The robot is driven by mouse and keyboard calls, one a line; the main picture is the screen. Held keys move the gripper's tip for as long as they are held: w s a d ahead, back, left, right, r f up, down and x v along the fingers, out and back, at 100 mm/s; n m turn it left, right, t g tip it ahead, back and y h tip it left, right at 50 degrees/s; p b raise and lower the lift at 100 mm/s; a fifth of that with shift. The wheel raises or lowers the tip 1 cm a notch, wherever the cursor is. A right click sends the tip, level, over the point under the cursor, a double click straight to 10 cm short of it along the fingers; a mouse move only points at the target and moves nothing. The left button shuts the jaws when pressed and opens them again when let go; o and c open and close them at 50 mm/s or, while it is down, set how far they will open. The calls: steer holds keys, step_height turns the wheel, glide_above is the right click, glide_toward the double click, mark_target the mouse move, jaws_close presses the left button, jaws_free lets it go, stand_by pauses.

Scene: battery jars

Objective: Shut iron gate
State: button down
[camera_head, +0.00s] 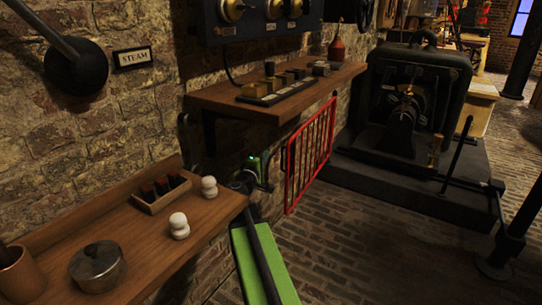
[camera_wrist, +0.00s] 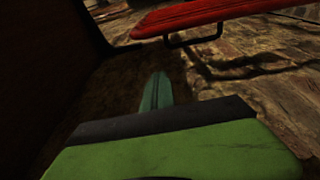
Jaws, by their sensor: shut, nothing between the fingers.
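The red iron gate (camera_head: 311,155), a barred panel, hangs upright below the far wooden shelf in the head view. A dark handle shows at its left edge. In the wrist view the gate (camera_wrist: 230,15) is a red bar across the top, with a dark loop handle (camera_wrist: 195,40) under it. My gripper (camera_head: 256,167) is just left of the gate and looks apart from it. In the wrist view my gripper (camera_wrist: 157,90) is shut and empty, its green fingers pointing at dark brick below and left of the handle. I cannot tell whether the gate is latched.
A near wooden shelf (camera_head: 140,240) holds two white knobs, a small box and a metal pot. The far shelf (camera_head: 215,97) overhangs beside the gate. A black machine (camera_head: 412,100) stands on a dark plinth at right. The brick floor (camera_head: 360,255) in front is clear.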

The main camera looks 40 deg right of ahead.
steer(key=d, duration=0.8)
steer(key=shift+s, duration=0.35)
